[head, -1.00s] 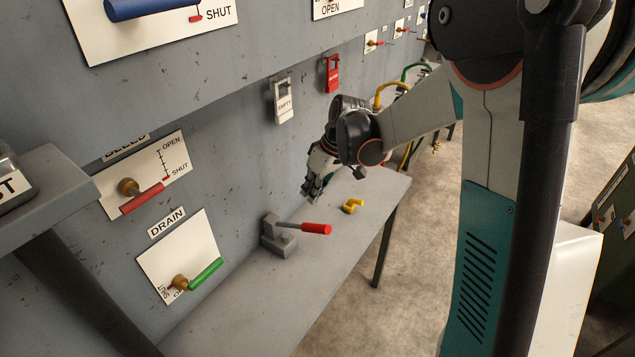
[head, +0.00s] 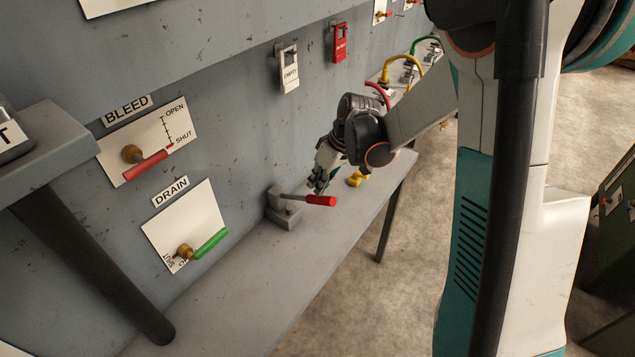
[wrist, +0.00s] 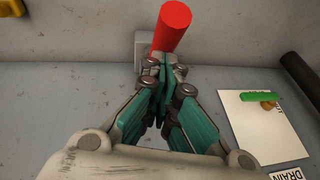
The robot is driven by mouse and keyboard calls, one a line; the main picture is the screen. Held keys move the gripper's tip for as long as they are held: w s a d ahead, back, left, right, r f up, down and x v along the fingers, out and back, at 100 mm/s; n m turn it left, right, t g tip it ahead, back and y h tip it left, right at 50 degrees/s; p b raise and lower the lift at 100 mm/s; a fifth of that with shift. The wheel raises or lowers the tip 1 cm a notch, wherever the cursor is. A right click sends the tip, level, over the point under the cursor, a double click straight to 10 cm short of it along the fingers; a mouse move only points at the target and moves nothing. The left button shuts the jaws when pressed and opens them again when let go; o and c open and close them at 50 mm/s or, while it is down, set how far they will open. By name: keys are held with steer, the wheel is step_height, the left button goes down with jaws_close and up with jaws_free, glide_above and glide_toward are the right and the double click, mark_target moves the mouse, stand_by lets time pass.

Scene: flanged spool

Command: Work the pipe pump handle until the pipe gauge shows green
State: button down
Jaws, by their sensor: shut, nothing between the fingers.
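The pump handle is a grey lever with a red grip (head: 322,200), standing out from a grey pump block (head: 284,211) on the bench. My gripper (head: 318,186) is shut and empty, just behind and above the red grip in the head view. In the wrist view the shut fingertips (wrist: 164,68) point at the red grip (wrist: 172,26), which lies just beyond them. I cannot tell whether they touch it. The pipe gauge is not visible in these frames.
The grey bench (head: 262,268) is mostly clear. A yellow part (head: 357,178) lies behind my gripper. The BLEED lever (head: 147,167) and the DRAIN lever (head: 210,244) are on the wall at left.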

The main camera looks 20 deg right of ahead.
steer(key=s+d+f+t+y+b, duration=0.2)
steer(key=s+d+f+t+b, duration=0.1)
steer(key=f+b, duration=0.7)
steer(key=shift+s+f+y+b, duration=0.3)
steer(key=shift+s+b, duration=0.3)
steer(key=shift+b, duration=0.55)
steer(key=shift+a, duration=0.1)
